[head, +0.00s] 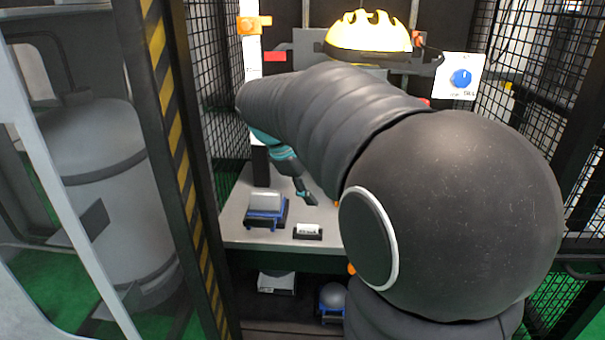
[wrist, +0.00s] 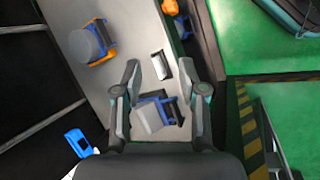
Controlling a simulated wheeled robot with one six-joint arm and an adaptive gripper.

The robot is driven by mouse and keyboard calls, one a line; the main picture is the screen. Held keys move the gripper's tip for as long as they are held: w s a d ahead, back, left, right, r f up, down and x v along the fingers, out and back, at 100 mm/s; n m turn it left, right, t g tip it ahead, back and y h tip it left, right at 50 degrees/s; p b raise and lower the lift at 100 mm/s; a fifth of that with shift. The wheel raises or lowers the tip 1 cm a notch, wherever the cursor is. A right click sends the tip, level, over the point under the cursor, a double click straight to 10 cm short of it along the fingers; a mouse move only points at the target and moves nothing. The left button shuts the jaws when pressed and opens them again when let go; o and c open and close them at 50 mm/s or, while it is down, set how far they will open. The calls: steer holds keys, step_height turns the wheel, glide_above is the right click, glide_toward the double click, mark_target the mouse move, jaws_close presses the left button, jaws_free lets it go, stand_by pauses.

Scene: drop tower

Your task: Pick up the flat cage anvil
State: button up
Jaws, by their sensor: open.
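A grey block in a blue cradle (head: 264,205) sits on the bench top at left; it also shows in the wrist view (wrist: 148,117), low between my fingers. A grey flat-topped round piece in a blue and orange holder (wrist: 84,46) stands on the bench at upper left in the wrist view; my arm hides it in the head view. I cannot tell for sure which is the flat cage anvil; the round one looks flat. My gripper (wrist: 160,70) is open and empty above the bench, fingers either side of the block's cradle in the picture. One finger shows in the head view (head: 301,190).
A small labelled stand (head: 307,232) is on the bench (head: 240,226), right of the block. Below, a shelf holds a grey dome in a blue holder (head: 332,300) and a white-labelled piece (head: 277,284). A yellow helmet (head: 368,32) hangs above. Mesh walls and a striped post (head: 172,110) flank the bench.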

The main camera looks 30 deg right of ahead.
steer(key=w+d+f+n+g+h, duration=0.2)
steer(key=w+d+f+g+h, duration=0.1)
steer(key=w+d, duration=0.5)
steer(key=w+d+f+n+g+h, duration=0.2)
steer(key=w+d+f+n+g, duration=0.15)
steer(key=w+d, duration=0.45)
steer(key=shift+m, duration=0.25)
steer(key=f+b, duration=0.1)
steer(key=f, duration=0.7)
steer(key=shift+s+f, duration=0.15)
steer(key=shift+s, duration=0.05)
steer(key=shift+x, duration=1.05)
steer(key=shift+r+b+x, duration=0.1)
steer(key=shift+b+x, duration=0.05)
steer(key=shift+x, duration=1.2)
steer(key=shift+r+b+x, duration=0.15)
steer(key=shift+x, duration=1.2)
steer(key=shift+d, duration=0.1)
steer(key=shift+c, duration=0.3)
jaws_close()
steer(key=shift+r, duration=0.15)
